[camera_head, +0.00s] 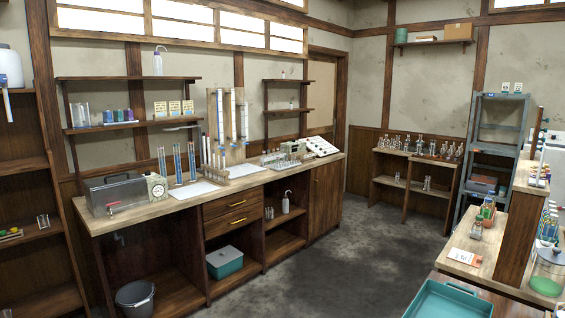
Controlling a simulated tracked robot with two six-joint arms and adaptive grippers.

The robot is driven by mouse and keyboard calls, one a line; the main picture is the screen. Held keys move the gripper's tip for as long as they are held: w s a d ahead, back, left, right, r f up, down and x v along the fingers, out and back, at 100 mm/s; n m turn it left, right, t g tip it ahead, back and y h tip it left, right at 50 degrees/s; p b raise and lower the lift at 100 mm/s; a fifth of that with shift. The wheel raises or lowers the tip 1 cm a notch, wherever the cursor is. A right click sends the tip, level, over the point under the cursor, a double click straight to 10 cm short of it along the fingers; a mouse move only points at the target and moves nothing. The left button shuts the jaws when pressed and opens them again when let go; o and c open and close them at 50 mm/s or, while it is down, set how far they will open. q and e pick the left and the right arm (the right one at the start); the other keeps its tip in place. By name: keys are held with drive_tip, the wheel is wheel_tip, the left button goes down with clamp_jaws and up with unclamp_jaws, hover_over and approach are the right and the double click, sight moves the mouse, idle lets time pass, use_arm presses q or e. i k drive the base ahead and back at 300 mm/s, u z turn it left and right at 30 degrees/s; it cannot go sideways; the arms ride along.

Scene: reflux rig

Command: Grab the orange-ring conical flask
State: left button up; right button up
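Neither of my grippers is in view. Several small clear glass flasks (420,146) stand in a row on top of the low wooden shelf unit at the back right; they are too small for me to make out ring colours. A small glass vessel (476,228) stands on the right-hand bench, close to a white card with a red mark (467,257). I cannot tell whether it is conical or has an orange ring. No orange ring on a flask can be told for sure in this view.
A long wooden bench (110,215) with racks, cylinders and a grey box lines the left wall. A teal tray (450,300) lies at the front right, near a jar with green liquid (547,272). A grey metal rack (497,130) stands behind. The dark floor (350,250) between is clear.

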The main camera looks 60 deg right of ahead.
sight(293, 161)
drive_tip(key=u, duration=0.05)
drive_tip(key=i, duration=1.55)
drive_tip(key=z, duration=3)
drive_tip(key=i, duration=4.6)
